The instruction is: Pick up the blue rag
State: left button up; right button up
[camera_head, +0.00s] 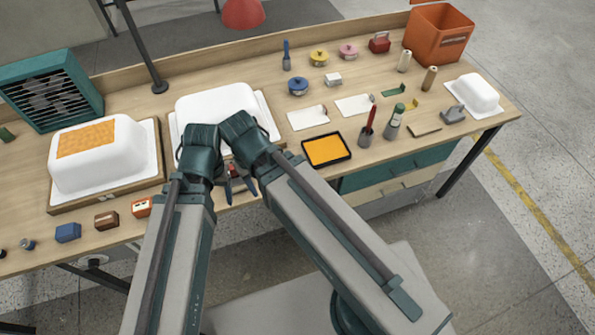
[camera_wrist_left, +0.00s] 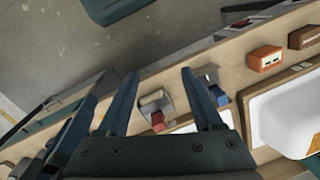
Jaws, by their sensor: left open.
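I cannot make out a blue cloth for sure. A small blue block-like thing (camera_head: 68,232) stands near the table's front edge at the left in the head view; I cannot tell whether it is the folded rag. My left gripper (camera_head: 240,188) is over the table's front edge, in front of the middle white shell, well right of the blue thing. In the left wrist view it is open (camera_wrist_left: 160,76), with nothing held between its fingers. A grey tool with a red part (camera_wrist_left: 154,108) shows behind the fingers. My right gripper is mostly hidden beside the left one.
White shells stand on boards at the left (camera_head: 100,165) and middle (camera_head: 215,102). A black tray with orange inside (camera_head: 326,150) lies to the right. The floor in front is clear.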

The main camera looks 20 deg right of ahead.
aim_at(65, 232)
jog(key=u, duration=1.55)
jog(key=i+j+z, duration=0.1)
jog(key=j, duration=0.25)
jog(key=i+j+z, duration=0.1)
jog(key=i+j, duration=0.2)
jog(key=i+j+z, duration=0.1)
jog(key=j, duration=0.35)
jog(key=i+j+z, duration=0.1)
jog(key=i+j, duration=0.2)
jog(key=j, duration=0.1)
